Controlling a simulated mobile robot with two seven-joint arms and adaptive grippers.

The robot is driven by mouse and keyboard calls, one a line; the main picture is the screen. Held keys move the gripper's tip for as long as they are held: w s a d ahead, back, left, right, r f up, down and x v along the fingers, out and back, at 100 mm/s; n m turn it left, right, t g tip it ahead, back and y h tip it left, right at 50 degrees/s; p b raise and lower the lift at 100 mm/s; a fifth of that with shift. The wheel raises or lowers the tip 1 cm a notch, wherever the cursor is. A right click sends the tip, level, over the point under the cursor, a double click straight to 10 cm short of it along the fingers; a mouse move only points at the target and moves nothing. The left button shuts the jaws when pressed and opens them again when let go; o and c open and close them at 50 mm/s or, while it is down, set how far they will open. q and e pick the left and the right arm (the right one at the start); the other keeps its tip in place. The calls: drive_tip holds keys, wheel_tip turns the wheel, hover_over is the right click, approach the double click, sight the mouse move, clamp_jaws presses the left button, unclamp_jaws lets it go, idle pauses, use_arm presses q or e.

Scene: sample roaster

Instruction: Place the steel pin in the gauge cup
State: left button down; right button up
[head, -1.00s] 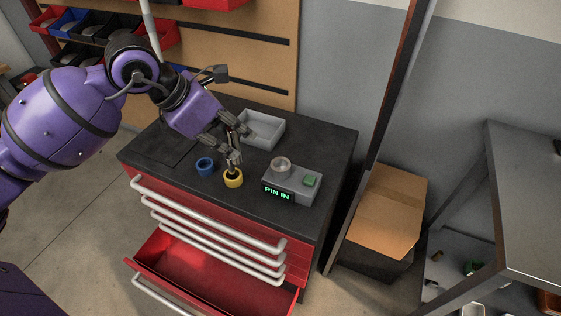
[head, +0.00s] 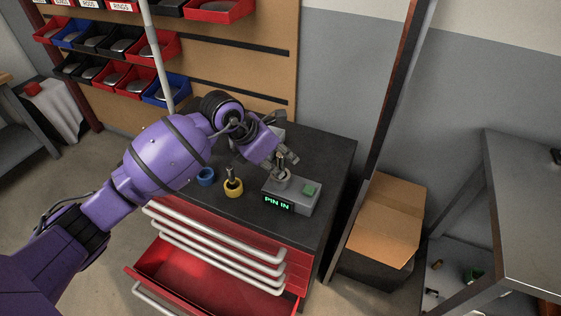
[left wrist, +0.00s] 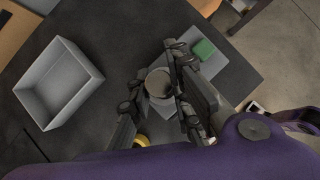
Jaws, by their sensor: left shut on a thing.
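My left gripper (head: 285,167) is over the gauge box (head: 303,195), with its fingers closed on a short grey thing that I take for the steel pin (head: 282,173). The pin is at the mouth of the gauge cup (head: 281,185); I cannot tell how deep it sits. In the left wrist view, a round grey-brown shape (left wrist: 160,82) lies between the two fingers (left wrist: 152,98), overlapping the cup. My right gripper is not in view.
The gauge shows "PIN IN" and has a green button (head: 310,190). A blue ring (head: 206,177) is left of the yellow holder. A grey tray (left wrist: 58,83) lies behind, mostly hidden by my arm in the head view. An open red drawer (head: 200,275) juts out below.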

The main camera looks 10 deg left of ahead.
use_arm(q)
drive_tip(key=shift+f, duration=0.25)
drive_tip(key=shift+f, duration=0.2)
drive_tip(key=c, duration=1.6)
unclamp_jaws()
drive_tip(key=shift+r, duration=0.2)
drive_tip(key=v, duration=1.2)
